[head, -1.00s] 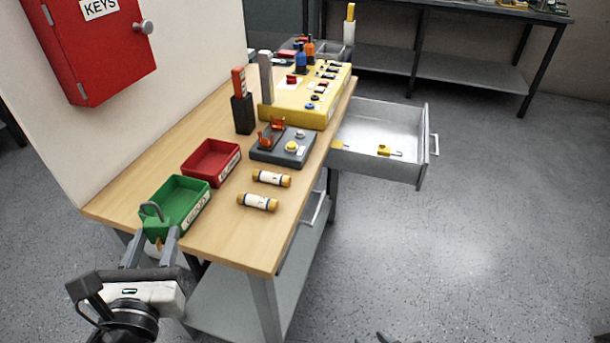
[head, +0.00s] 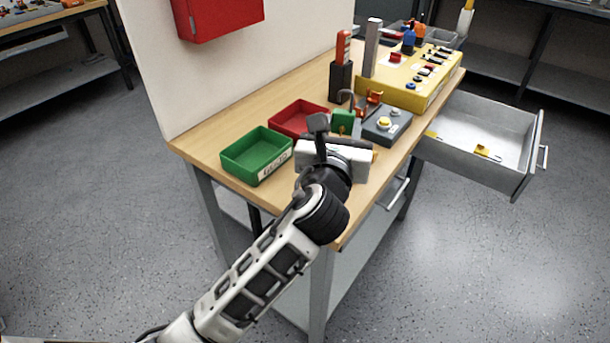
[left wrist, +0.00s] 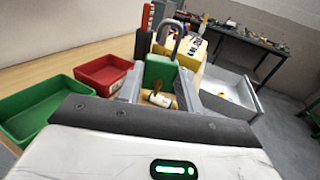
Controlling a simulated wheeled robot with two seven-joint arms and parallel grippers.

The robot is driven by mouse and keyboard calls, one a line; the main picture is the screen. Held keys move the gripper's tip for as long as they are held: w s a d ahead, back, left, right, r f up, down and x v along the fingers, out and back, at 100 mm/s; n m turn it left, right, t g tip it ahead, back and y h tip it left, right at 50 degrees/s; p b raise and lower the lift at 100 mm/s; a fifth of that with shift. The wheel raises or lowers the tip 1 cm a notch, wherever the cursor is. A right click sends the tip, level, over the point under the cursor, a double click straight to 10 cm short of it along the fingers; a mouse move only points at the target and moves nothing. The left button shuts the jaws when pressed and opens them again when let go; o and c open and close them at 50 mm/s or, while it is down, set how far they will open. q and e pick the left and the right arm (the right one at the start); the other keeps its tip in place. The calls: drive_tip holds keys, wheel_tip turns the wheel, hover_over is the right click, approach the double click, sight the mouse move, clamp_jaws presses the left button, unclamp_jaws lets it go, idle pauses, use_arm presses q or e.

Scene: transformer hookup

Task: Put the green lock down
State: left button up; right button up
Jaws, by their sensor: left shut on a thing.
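The green lock (head: 343,122) is a padlock with a grey shackle, held upright above the workbench. My left gripper (head: 338,134) is shut on it; its own wrist hides most of the fingers in the head view. In the left wrist view the lock (left wrist: 160,71) sits between the two grey fingers, shackle up. The green tray (head: 228,161) stands on the bench to the left of the gripper. The red tray (head: 287,119) is behind it. My right gripper is not in view.
A white and gold cylinder (left wrist: 160,99) shows below the lock. An open drawer (head: 475,140) juts out right. A red cabinet (head: 222,12) hangs above.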

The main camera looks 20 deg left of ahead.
use_arm(q)
drive_tip(key=s+a+f, duration=0.2)
drive_tip(key=s+a, duration=0.1)
drive_tip(key=a, duration=0.1)
drive_tip(key=b, duration=0.2)
hover_over(288, 198)
drive_tip(key=f, duration=0.5)
drive_tip(key=shift+w+d+f, duration=0.1)
drive_tip(key=shift+w+d, duration=0.15)
drive_tip(key=shift+d, duration=0.1)
drive_tip(key=shift+s+a+f+b, duration=0.15)
drive_tip(key=shift+f+b, duration=0.3)
drive_tip(key=shift+f, duration=0.6)
drive_tip(key=shift+s+a+f+b, duration=0.15)
drive_tip(key=shift+f+b, duration=0.3)
drive_tip(key=shift+f, duration=0.55)
drive_tip(key=o, duration=1.1)
drive_tip(key=shift+w, duration=0.1)
drive_tip(key=shift+r, duration=0.15)
